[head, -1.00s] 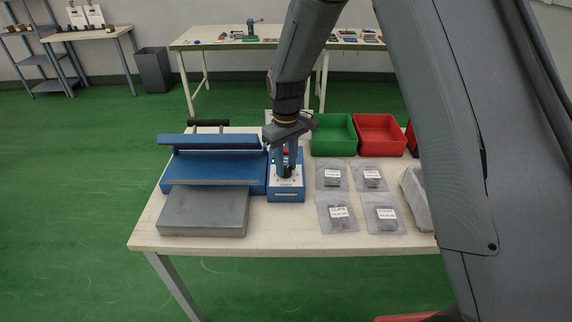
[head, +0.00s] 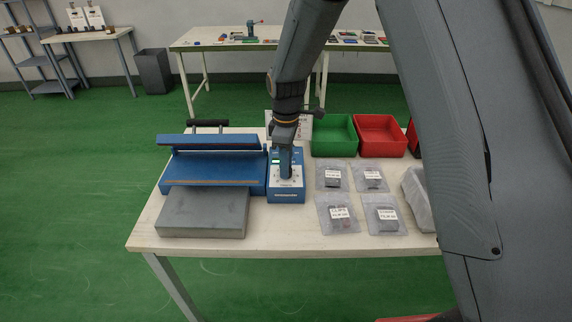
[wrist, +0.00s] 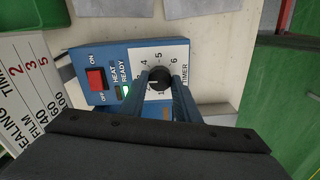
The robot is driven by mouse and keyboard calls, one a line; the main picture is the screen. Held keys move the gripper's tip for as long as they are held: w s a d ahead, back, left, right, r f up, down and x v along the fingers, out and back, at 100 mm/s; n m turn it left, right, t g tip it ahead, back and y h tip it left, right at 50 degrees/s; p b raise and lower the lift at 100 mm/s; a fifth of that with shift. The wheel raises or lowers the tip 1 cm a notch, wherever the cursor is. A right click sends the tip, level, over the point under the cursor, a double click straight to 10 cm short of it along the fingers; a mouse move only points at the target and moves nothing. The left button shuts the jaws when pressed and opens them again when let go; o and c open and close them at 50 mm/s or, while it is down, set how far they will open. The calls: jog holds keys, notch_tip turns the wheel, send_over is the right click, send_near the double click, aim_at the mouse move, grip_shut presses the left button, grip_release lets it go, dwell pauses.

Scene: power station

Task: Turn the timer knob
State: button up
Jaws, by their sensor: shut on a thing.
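The timer knob (wrist: 159,78) is a round black dial with a pale pointer mark on a white numbered scale, labelled TIMER, in the wrist view. It sits on a blue control box (head: 287,196) on the table. My gripper (wrist: 160,84) is shut on the knob, with one finger on each side of it. In the head view my gripper (head: 285,172) points straight down onto the box and hides the knob. A red ON/OFF switch (wrist: 96,79) and a lit green READY light (wrist: 125,91) are on the same box.
A blue sealer (head: 213,168) with a grey plate (head: 203,212) stands left of the box. Labelled bags (head: 343,214) lie to the right. Green (head: 334,135) and red (head: 379,135) bins stand behind them. A sealing time chart (wrist: 22,95) shows in the wrist view.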

jog(key=shift+d, duration=0.1)
dwell(0.3)
jog(key=o, duration=1)
jog(key=shift+o, duration=0.2)
jog(key=shift+r, duration=0.1)
notch_tip(320, 180, up, 8)
jog(key=shift+f+b, duration=0.15)
jog(key=shift+b, duration=0.8)
